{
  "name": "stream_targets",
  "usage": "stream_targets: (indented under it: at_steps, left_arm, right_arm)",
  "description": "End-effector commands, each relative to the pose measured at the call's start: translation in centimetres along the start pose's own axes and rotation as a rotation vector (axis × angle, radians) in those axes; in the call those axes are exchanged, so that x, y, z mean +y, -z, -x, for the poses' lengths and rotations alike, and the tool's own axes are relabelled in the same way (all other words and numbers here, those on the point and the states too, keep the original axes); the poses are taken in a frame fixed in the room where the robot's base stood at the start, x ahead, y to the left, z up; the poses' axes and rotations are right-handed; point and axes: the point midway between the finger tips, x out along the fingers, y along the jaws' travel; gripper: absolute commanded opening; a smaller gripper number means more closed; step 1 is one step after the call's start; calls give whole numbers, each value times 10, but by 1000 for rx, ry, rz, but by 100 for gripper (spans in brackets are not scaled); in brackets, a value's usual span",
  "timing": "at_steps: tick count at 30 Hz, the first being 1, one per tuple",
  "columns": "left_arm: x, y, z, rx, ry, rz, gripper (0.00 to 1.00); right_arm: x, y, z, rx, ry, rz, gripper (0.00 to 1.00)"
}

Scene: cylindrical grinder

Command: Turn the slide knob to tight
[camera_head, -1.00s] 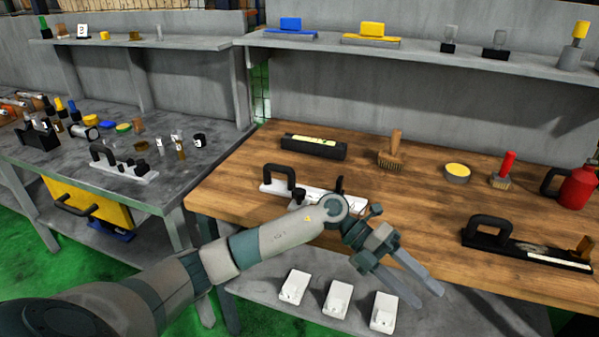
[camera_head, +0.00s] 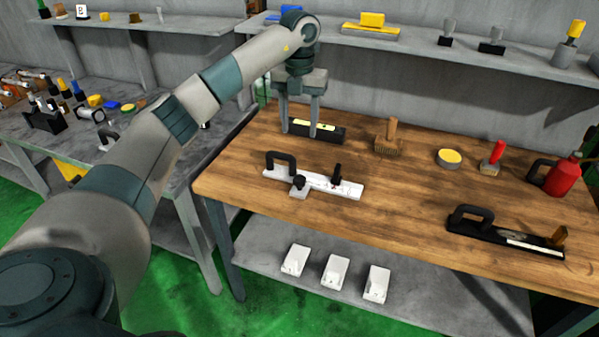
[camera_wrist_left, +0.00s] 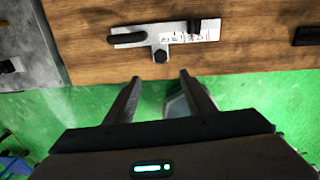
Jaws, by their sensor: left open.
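A white plate with scale marks (camera_head: 318,182) lies on the wooden bench, with a black arched handle (camera_head: 280,160) at its left. A black round knob (camera_head: 299,182) sits on a small block at its front edge. A black upright lever (camera_head: 337,172) stands toward its right end. I cannot tell the knob's setting. My left gripper (camera_head: 298,133) is open and empty, fingers pointing down, with the black level-like bar behind it in the picture. In the left wrist view, the knob (camera_wrist_left: 160,56) shows just beyond the open fingertips (camera_wrist_left: 160,78), apart from them. My right gripper is not in view.
A black bar with a yellow-green strip (camera_head: 328,129), a brush (camera_head: 388,134), a round tin (camera_head: 448,157), a red-handled brush (camera_head: 492,158) and a red can (camera_head: 563,176) stand behind and right. A black fixture (camera_head: 500,235) lies at right. The bench around the plate is clear.

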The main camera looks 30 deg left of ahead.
Motion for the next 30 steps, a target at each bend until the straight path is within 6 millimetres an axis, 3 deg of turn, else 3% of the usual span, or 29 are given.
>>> stream_targets:
  at_steps: [8,14,30]
  left_arm:
    - [-1,0,-3,1,2,-3,49]
    - [-1,0,-16,3,3,-3,49]
    - [-2,1,-105,5,3,-3,49]
  right_arm:
    - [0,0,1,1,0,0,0]
    - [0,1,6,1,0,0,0]
    - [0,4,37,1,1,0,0]
